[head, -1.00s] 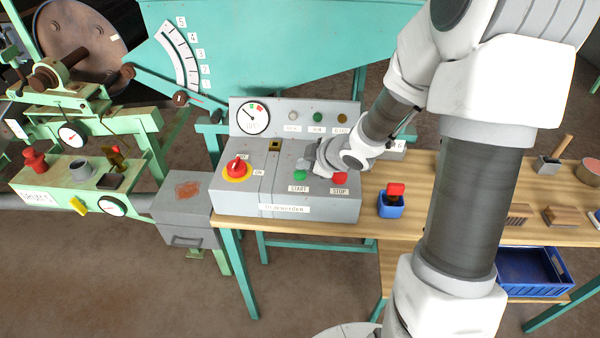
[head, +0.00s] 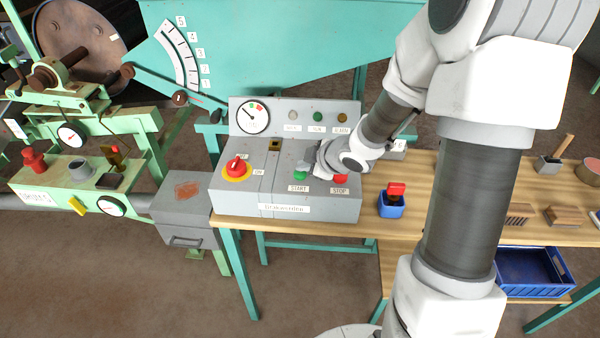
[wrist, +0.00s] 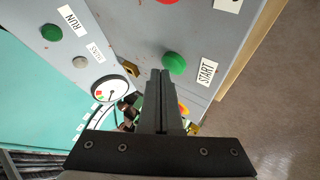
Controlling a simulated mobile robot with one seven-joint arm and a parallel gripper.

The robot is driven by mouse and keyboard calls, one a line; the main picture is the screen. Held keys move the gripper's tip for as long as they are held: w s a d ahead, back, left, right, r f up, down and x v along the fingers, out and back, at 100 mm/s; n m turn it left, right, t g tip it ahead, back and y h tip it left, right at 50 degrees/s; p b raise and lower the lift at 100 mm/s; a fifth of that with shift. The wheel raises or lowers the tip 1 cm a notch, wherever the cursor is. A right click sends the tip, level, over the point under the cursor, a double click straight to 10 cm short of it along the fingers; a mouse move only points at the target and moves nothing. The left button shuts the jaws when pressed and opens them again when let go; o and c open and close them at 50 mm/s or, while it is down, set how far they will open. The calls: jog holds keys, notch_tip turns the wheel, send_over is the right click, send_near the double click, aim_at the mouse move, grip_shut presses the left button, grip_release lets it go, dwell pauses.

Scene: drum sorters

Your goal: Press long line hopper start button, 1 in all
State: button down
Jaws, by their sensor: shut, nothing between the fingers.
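The grey control box (head: 230,200) stands on the wooden bench, with a green start button (head: 300,175) above its START label (head: 298,189). The start button also shows in the wrist view (wrist: 174,63), beside the START label (wrist: 206,72). My gripper (head: 308,166) is over the box at the start button and partly covers it. In the wrist view the fingers of my gripper (wrist: 160,75) are closed together and empty. Their tips lie right beside the button; I cannot tell whether they touch it.
A red stop button (head: 341,178) sits right of the start button, close to my wrist. A red rotary switch (head: 236,167) is at the box's left. A gauge (head: 252,118) and lamps stand on the back panel. A blue holder (head: 391,205) is on the bench to the right.

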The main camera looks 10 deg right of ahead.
aim_at(304, 175)
jog(key=shift+f+b, duration=0.45)
jog(key=shift+f, duration=0.1)
dwell(0.6)
jog(key=shift+r, duration=0.15)
jog(key=shift+r+p, duration=0.8)
jog(key=shift+p, duration=0.15)
notch_tip(304, 175, up, 5)
jog(key=p, duration=0.5)
dwell(0.4)
